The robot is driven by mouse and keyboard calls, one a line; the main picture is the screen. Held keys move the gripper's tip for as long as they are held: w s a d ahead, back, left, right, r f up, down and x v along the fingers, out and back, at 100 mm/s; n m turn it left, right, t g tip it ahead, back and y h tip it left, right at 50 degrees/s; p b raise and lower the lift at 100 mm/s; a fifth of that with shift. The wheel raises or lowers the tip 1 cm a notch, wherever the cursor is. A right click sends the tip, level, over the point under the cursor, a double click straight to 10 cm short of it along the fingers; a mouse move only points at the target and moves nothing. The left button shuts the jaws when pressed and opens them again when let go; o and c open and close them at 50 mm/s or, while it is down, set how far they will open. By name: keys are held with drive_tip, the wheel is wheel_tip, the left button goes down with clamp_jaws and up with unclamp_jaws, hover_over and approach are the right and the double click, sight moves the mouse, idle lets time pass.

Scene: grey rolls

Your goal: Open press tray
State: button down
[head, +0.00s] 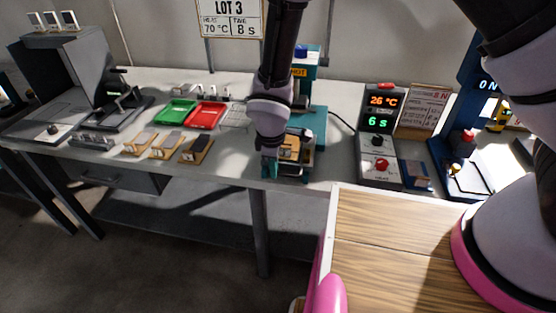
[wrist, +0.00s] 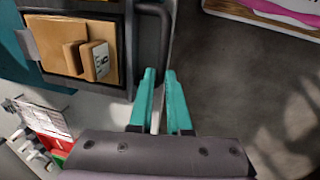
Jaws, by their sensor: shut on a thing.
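The teal press (head: 313,120) stands on the bench at the middle of the head view, partly hidden behind my arm. Its dark-framed tray (head: 305,150) is at the front, near the bench edge. In the wrist view the tray (wrist: 118,45) holds a tan card with a small brown block and a labelled piece on it. A dark bar handle (wrist: 168,35) runs along the tray's side. My gripper (wrist: 160,76) has its teal fingertips on either side of the handle's lower end and is shut on it. In the head view my gripper (head: 285,170) is partly hidden.
A control box (head: 380,135) reading 26 °C and 6 s stands right of the press. Green (head: 176,112) and red (head: 207,115) trays and several small boards lie left. A wood-topped surface (head: 385,240) is at front right. Floor in front of the bench is clear.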

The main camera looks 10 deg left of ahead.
drive_tip(key=shift+s, duration=1.15)
drive_tip(key=c, duration=0.9)
unclamp_jaws()
drive_tip(key=r, duration=0.3)
drive_tip(key=s+r, duration=0.1)
drive_tip(key=r, duration=0.3)
drive_tip(key=s+r, duration=0.1)
drive_tip(key=r, duration=0.2)
drive_tip(key=shift+r, duration=0.3)
drive_tip(key=shift+w+d, duration=0.1)
